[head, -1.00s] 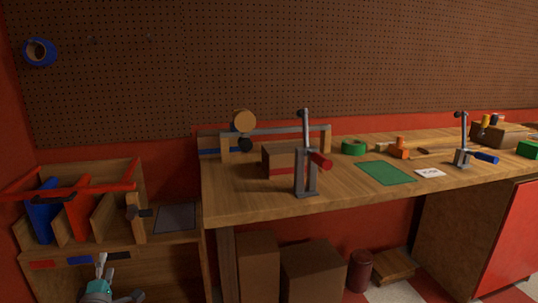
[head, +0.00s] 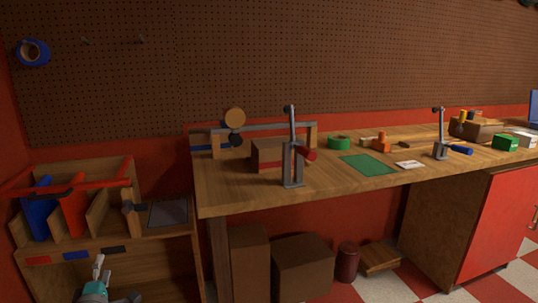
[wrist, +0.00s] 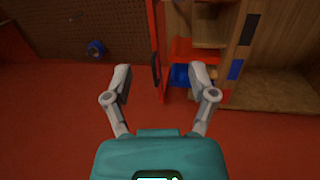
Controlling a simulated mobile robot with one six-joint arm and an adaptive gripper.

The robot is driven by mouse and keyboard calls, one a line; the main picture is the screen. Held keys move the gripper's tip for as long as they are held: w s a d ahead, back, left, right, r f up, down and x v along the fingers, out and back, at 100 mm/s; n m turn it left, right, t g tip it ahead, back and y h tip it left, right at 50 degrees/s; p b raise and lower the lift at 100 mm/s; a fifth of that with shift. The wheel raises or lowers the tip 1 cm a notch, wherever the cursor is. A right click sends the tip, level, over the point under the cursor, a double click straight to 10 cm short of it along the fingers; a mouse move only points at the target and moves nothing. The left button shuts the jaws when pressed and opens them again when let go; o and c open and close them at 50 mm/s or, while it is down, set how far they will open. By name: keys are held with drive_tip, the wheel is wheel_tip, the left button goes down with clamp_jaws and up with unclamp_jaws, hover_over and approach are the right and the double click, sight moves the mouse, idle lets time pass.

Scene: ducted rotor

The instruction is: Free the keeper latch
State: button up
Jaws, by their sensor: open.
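The rack (head: 68,195) at the lower left holds upright dividers, one blue (head: 38,208) and one red (head: 74,206). A red bar frame (head: 75,184) with a dark grip lies across its front. A dark knob-like fitting (head: 131,208) sits by a wooden post at the rack's right end; I cannot tell whether it is the keeper latch. My gripper (wrist: 160,72) is open and empty, its two grey fingers spread wide. In the head view it is low, in front of the rack. In the wrist view the red bar with its dark grip (wrist: 155,68) appears beyond the fingers.
A workbench (head: 235,190) stands to the right with two lever clamps (head: 292,150) (head: 440,140), a green mat (head: 367,164) and several small items. Brown boxes (head: 302,265) and a dark red can (head: 347,262) are beneath it. A blue ring (head: 33,52) hangs on the pegboard.

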drive_tip(key=w+d+f+m+g+h, duration=0.3)
drive_tip(key=w+d+f+m+h, duration=0.15)
drive_tip(key=d, duration=0.75)
drive_tip(key=w+d+f+m+g+h, duration=0.25)
drive_tip(key=w+d+m, duration=0.2)
drive_tip(key=d, duration=0.75)
drive_tip(key=w+d+f+m+g+h, duration=0.3)
drive_tip(key=w+d+f+h, duration=0.15)
drive_tip(key=d, duration=0.75)
drive_tip(key=s+d+f+m+g+y, duration=0.2)
drive_tip(key=s+d+f+m+g, duration=0.15)
drive_tip(key=d, duration=0.45)
drive_tip(key=s+d+f+m+g+y, duration=0.2)
drive_tip(key=s+d+f+g, duration=0.15)
drive_tip(key=d, duration=0.45)
drive_tip(key=s+d+f+m+g+y, duration=0.2)
drive_tip(key=s+d+f+m+g, duration=0.15)
drive_tip(key=d, duration=0.55)
wheel_tip(320, 180, up, 39)
drive_tip(key=p, duration=3.8)
drive_tip(key=shift+s+a+p, duration=0.25)
drive_tip(key=shift+s+p, duration=0.15)
drive_tip(key=shift+c, duration=0.2)
drive_tip(key=shift+c, duration=0.9)
